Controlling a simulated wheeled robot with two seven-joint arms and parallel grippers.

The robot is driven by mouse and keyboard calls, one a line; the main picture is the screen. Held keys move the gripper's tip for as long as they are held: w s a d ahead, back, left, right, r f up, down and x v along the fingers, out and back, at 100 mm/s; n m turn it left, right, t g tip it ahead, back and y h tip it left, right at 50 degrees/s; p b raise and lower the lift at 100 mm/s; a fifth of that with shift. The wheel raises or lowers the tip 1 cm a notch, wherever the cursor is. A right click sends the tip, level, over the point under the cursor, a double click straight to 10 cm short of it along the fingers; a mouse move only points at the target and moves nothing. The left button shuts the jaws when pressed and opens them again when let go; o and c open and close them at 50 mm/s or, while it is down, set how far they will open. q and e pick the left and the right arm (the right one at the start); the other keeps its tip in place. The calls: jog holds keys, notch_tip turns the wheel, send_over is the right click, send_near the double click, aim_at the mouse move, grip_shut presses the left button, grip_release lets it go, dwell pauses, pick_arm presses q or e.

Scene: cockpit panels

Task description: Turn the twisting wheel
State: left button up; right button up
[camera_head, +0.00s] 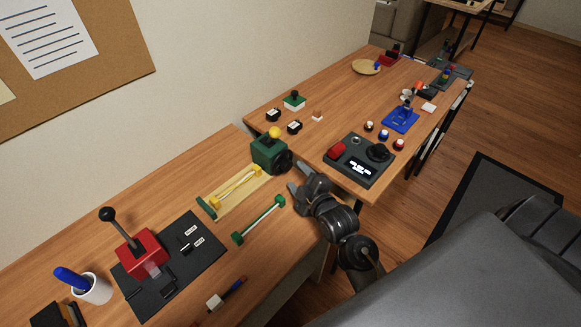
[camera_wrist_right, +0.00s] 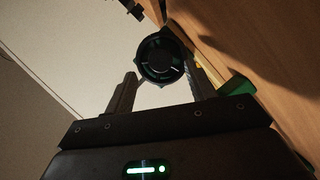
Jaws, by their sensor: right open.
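The wheel (camera_head: 285,160) is black and round, mounted on the side of a green box with a yellow ball on top (camera_head: 273,132). In the right wrist view the wheel (camera_wrist_right: 162,57) faces me, and its dark rim is between and just beyond the two fingertips. My right gripper (camera_head: 297,179) is open and empty in front of the wheel, on its near side; its fingers also show in the wrist view (camera_wrist_right: 160,72). I cannot tell whether either finger touches the rim. My left gripper is not in view.
A dark panel with a red button (camera_head: 336,150) stands right of the wheel. A green bar (camera_head: 258,220) and a yellow-railed board (camera_head: 235,190) lie left of my right gripper. A red lever box (camera_head: 140,252) stands farther left.

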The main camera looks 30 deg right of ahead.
aim_at(289, 167)
jog(key=x, duration=0.3)
jog(key=shift+w, duration=0.35)
jog(key=shift+w+f, duration=0.15)
jog(key=shift+w, duration=0.3)
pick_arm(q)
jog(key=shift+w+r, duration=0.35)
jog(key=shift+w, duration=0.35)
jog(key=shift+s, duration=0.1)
